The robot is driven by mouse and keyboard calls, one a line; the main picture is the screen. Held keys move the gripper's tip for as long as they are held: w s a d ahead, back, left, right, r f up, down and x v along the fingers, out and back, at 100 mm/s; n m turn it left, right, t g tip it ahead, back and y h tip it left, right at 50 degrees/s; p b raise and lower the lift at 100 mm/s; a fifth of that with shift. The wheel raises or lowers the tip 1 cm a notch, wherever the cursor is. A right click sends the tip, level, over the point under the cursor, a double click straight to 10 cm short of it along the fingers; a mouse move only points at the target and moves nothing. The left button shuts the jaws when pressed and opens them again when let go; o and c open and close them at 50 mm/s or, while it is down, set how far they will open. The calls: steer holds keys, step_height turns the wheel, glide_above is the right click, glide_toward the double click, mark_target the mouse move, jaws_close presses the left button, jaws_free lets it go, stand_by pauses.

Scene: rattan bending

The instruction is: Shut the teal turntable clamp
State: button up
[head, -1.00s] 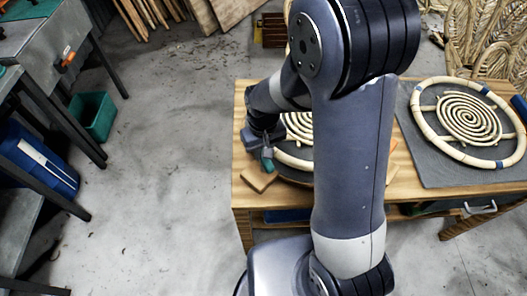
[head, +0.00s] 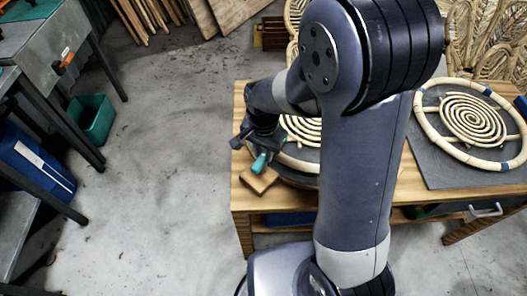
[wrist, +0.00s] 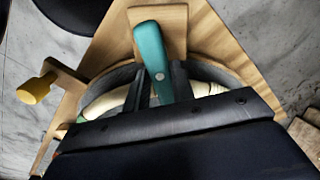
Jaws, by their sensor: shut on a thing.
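The teal turntable clamp (head: 259,163) shows in the head view at the left end of the wooden bench, by the rim of the dark round turntable (head: 297,178) and over a small wooden block (head: 262,182). In the wrist view the clamp's teal lever (wrist: 151,52) stands out between the two dark fingers of my gripper (wrist: 158,88). My gripper (head: 254,143) is shut on the lever. The clamp's lower end is hidden by my gripper. My arm hides much of the turntable and the rattan coil (head: 303,128) on it.
A finished-looking rattan ring with a spiral (head: 472,122) lies on a grey mat (head: 430,165) to the right. In the wrist view a yellow knob (wrist: 36,89) stands at the left. A green bin (head: 92,120) and a blue box (head: 35,160) are on the left; floor between is clear.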

steer(key=shift+m, duration=1.2)
steer(key=o, duration=1)
step_height(320, 180, up, 11)
steer(key=shift+f, duration=0.1)
